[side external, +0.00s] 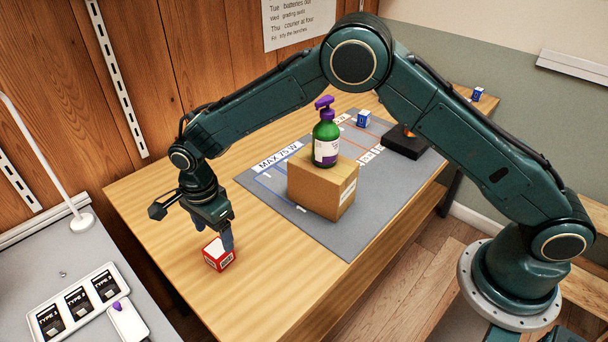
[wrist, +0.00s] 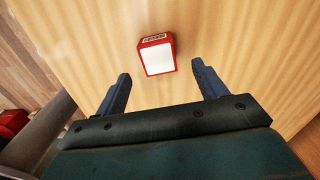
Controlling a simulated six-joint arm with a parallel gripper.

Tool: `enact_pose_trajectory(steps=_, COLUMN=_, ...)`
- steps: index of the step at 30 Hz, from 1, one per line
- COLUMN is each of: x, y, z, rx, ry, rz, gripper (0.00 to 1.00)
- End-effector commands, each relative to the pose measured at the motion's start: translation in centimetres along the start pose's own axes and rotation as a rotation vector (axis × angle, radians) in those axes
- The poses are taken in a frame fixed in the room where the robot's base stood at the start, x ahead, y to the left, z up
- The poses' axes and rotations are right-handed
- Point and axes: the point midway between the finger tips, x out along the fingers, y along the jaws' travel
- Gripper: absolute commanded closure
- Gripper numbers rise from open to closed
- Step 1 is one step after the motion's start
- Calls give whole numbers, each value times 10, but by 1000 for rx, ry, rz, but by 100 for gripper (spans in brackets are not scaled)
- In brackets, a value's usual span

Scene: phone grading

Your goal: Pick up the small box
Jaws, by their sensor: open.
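A small red and white box (side external: 219,255) with a barcode on its side sits on the wooden table in the side external view. It also shows in the wrist view (wrist: 157,57), white face up, beyond the fingertips and roughly midway between their lines. My gripper (side external: 213,236) points down at the box, with one blue finger appearing in front of or beside it. In the wrist view my gripper (wrist: 162,75) has its two blue fingers spread wide with nothing between them. From these views I cannot tell the exact height of the fingertips over the box.
A cardboard box (side external: 318,190) with a green pump bottle (side external: 326,138) on top stands on a grey mat (side external: 375,215). A blue box (side external: 363,118) and a black block (side external: 404,143) stand farther back. A white tray (side external: 75,303) lies on the grey side table. Bare wood surrounds the small box.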

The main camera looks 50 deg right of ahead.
Motion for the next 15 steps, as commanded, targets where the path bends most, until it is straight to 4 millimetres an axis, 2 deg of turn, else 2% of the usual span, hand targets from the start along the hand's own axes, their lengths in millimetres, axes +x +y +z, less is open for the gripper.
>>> enact_pose_trajectory(steps=4, x=12, y=0, z=0, rx=0, ry=0, rz=0, gripper=29)
enact_pose_trajectory(steps=15, x=20, y=1, z=0, rx=0, ry=0, rz=1, gripper=29)
